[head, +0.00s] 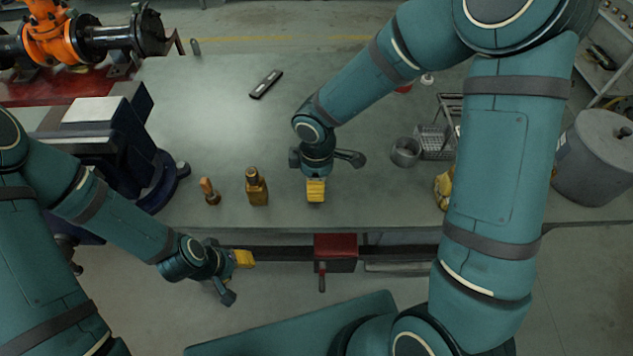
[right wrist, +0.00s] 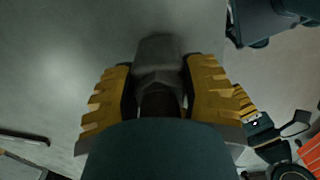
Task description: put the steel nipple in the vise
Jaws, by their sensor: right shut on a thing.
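My right gripper (head: 316,190) points down over the near part of the bench. In the right wrist view its yellow fingers (right wrist: 160,92) are shut on a grey metallic piece, which I take for the steel nipple (right wrist: 157,58). The head view hides this piece behind the gripper. The dark blue vise (head: 125,150) stands at the bench's left end, well left of my right gripper and apart from it. The gap between its jaws is not clear. My left gripper (head: 243,259) is in front of the bench edge, with no held thing visible; its finger gap cannot be made out.
A dark bar (head: 266,84) lies farther back. A grey cup (head: 405,152) and a wire basket (head: 434,142) stand right. The middle of the bench (head: 225,125) is clear.

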